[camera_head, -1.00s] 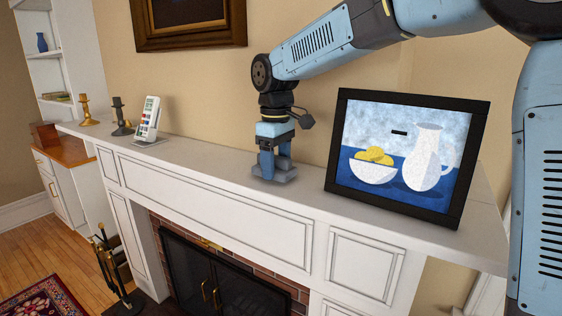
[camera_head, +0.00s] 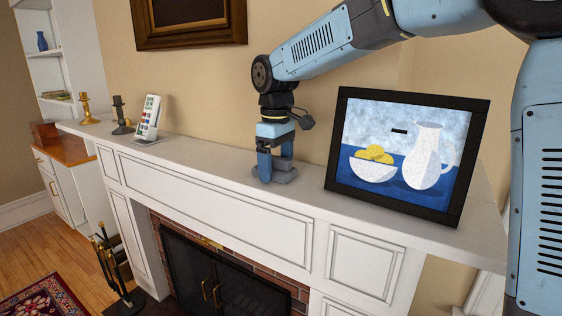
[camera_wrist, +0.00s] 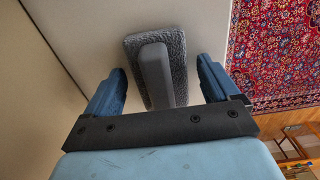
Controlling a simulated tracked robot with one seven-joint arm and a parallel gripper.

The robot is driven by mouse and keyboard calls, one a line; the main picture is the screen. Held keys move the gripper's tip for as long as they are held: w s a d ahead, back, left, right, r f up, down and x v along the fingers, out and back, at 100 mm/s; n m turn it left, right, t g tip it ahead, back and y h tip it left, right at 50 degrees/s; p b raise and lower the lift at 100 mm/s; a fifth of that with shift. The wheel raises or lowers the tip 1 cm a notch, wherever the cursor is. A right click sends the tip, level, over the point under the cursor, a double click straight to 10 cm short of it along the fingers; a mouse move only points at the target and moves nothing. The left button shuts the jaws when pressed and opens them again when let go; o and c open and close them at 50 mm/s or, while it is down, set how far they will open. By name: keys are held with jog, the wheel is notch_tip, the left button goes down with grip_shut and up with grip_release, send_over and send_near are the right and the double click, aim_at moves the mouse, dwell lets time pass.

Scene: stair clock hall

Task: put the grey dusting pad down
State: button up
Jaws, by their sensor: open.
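The grey dusting pad (camera_head: 283,171) lies on the white mantel shelf (camera_head: 215,172), between the remote-like device and the framed picture. In the wrist view the pad (camera_wrist: 178,62) shows a fuzzy grey body with a smooth grey handle (camera_wrist: 155,75) along it. My gripper (camera_head: 275,178) points straight down over the pad, low at the shelf. In the wrist view my gripper (camera_wrist: 160,82) is open, with one blue finger on each side of the handle and a gap on both sides. Part of the pad is hidden behind the fingers in the head view.
A black-framed picture (camera_head: 340,175) of a bowl and jug stands to the right of my gripper. A white device with coloured buttons (camera_head: 149,118) and two candlesticks (camera_head: 119,115) stand to the left. The shelf between is clear. A patterned red rug (camera_wrist: 275,50) lies far below.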

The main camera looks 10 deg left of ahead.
aim_at(276, 157)
notch_tip(276, 157, up, 12)
jog(key=shift+r, duration=0.2)
dwell(0.4)
